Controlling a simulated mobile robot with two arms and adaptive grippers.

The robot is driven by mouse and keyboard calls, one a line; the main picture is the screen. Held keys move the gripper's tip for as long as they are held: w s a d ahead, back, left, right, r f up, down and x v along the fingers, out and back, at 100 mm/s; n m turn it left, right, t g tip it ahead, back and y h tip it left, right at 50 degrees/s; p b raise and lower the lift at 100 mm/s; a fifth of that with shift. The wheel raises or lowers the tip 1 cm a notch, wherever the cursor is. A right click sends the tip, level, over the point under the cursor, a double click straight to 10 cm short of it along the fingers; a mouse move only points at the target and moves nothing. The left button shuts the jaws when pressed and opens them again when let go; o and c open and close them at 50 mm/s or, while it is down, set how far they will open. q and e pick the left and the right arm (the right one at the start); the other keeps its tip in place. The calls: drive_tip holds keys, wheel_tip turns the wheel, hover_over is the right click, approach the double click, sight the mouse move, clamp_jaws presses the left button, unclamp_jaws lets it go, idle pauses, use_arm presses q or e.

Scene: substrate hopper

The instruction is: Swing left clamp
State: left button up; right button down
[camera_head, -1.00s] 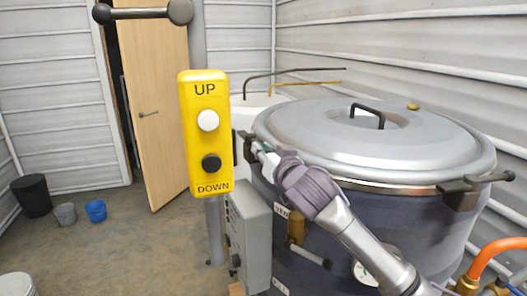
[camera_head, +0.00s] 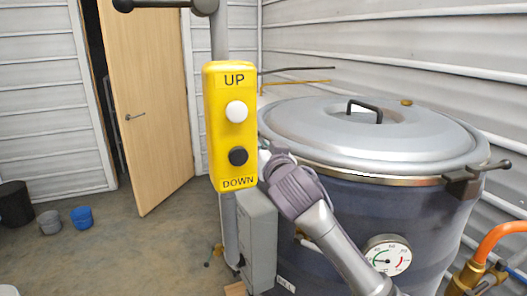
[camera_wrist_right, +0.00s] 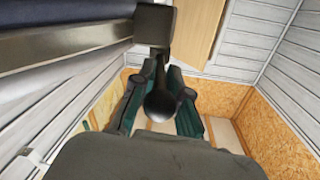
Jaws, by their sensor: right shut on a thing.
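The left clamp shows in the right wrist view as a dark block (camera_wrist_right: 155,22) with a round-ended dark handle (camera_wrist_right: 162,100). My right gripper (camera_wrist_right: 160,80) is around this handle, its green-padded fingers on either side, shut on it. In the head view the right gripper (camera_head: 264,162) reaches the left side of the big lidded vessel (camera_head: 372,215). Its tip and the left clamp are hidden there by the yellow UP/DOWN control box (camera_head: 231,174). The silver lid (camera_head: 310,140) lies flat on the vessel. My left gripper is not in view.
The control box on its pole stands close in front of my right gripper. A grey box (camera_head: 257,240) sits below it. The right clamp (camera_head: 463,184) is on the vessel's right rim. A gauge (camera_head: 388,255) and orange pipe (camera_head: 499,240) are at the right. Floor at left is open.

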drive_tip(key=h, duration=0.1)
drive_tip(key=a+m+h+b, duration=0.1)
drive_tip(key=m+h, duration=0.1)
drive_tip(key=shift+s+a+f+t, duration=0.15)
drive_tip(key=shift+a+f+t, duration=0.05)
drive_tip(key=shift+a+t, duration=0.1)
drive_tip(key=c, duration=1.2)
unclamp_jaws()
drive_tip(key=shift+s+r, duration=0.1)
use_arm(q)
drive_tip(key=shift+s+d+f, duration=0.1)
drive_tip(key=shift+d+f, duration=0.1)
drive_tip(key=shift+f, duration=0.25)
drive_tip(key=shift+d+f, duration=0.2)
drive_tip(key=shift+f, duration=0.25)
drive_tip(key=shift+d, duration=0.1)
use_arm(e)
drive_tip(key=shift+s, duration=0.1)
drive_tip(key=s, duration=0.8)
drive_tip(key=s+d, duration=0.1)
drive_tip(key=s, duration=0.2)
drive_tip(key=shift+s+d, duration=0.1)
drive_tip(key=shift+s, duration=0.3)
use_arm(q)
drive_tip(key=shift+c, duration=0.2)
